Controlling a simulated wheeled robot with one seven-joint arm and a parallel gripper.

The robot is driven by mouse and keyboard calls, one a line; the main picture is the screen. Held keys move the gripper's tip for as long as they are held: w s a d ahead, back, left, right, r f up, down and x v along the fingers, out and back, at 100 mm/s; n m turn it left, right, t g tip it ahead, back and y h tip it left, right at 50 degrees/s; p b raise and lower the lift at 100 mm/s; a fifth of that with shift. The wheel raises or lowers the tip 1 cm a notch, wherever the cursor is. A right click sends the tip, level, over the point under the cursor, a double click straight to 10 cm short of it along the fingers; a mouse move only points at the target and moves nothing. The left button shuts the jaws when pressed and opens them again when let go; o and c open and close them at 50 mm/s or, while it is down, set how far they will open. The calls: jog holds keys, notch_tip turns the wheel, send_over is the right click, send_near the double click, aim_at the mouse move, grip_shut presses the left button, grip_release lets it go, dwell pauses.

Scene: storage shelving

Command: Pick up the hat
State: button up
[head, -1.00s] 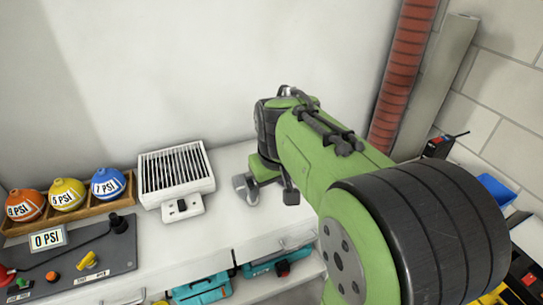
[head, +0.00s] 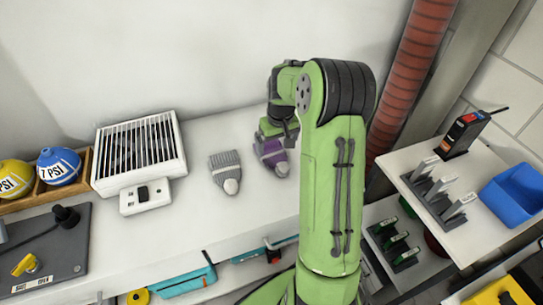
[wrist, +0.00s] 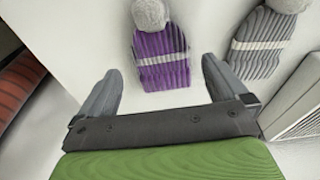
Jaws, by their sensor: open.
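Two knitted hats lie on the white counter. The grey hat (head: 225,171) has a light band and a pale pom-pom; it also shows at the upper right of the wrist view (wrist: 259,45). The purple hat (head: 271,154) has a pale stripe and a grey pom-pom; in the wrist view (wrist: 161,73) it lies ahead of and between my fingers. My gripper (wrist: 163,70) is open and empty, with its fingers apart, and I see no contact with either hat. In the head view my arm partly hides the purple hat and the gripper.
A white vented box (head: 138,155) stands left of the grey hat. A rack with blue and yellow balls (head: 58,167) is farther left. A red ribbed pipe (head: 405,80) and a side shelf with a blue bin (head: 514,194) are at right. The counter around the hats is clear.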

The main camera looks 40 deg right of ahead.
aim_at(274, 156)
jog(key=f+b, duration=0.1)
jog(key=f, duration=0.2)
jog(key=w+f+b, duration=0.1)
jog(key=f, duration=0.2)
jog(key=shift+w+d, duration=0.1)
jog(key=shift+d, duration=0.05)
jog(key=shift+r, duration=0.1)
jog(key=c, duration=0.8)
jog(key=shift+o, duration=0.2)
notch_tip(274, 156, up, 10)
jog(key=p, duration=0.3)
jog(key=shift+p, duration=0.35)
